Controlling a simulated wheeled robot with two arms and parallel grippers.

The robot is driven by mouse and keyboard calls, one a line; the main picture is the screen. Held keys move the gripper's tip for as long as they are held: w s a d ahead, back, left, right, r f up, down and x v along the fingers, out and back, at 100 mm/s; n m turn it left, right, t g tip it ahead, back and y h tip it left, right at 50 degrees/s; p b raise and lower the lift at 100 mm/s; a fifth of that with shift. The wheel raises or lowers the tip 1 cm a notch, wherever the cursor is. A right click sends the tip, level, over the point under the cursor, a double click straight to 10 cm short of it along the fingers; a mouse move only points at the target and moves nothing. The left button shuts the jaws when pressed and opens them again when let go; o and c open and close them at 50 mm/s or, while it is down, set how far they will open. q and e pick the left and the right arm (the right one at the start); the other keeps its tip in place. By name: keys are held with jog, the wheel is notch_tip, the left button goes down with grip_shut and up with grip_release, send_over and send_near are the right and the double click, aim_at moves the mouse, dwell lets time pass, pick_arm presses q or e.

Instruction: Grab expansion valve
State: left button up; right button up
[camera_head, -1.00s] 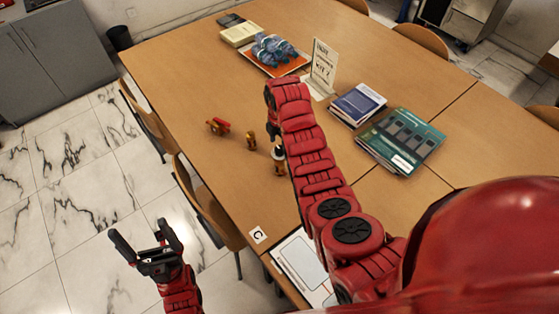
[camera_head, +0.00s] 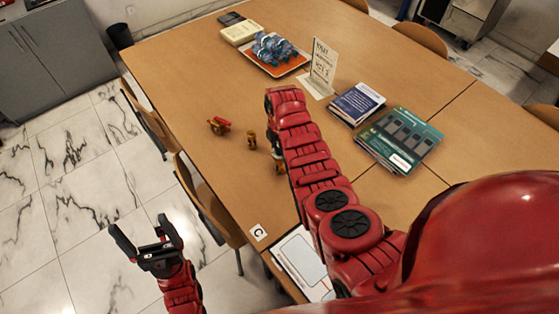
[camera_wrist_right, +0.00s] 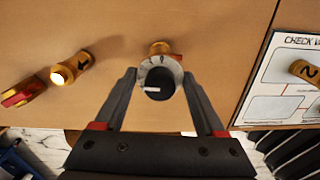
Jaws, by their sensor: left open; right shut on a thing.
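A brass valve with a white dial ring and black knob (camera_wrist_right: 160,80), which looks like the expansion valve, stands between the fingers of my right gripper (camera_wrist_right: 159,76) in the right wrist view. The right gripper is shut on its dial part; the brass body shows just beyond. In the head view my right arm and gripper mostly hide this valve. A brass fitting with a black arrow (camera_head: 251,140) and a red-handled brass valve (camera_head: 218,126) stand to its left. My left gripper (camera_head: 140,224) is open and empty, over the floor left of the table.
Books (camera_head: 400,140), a sign (camera_head: 322,66) and an orange tray (camera_head: 292,68) stand farther back.

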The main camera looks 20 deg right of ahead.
grip_shut()
jog(key=shift+r, duration=0.1)
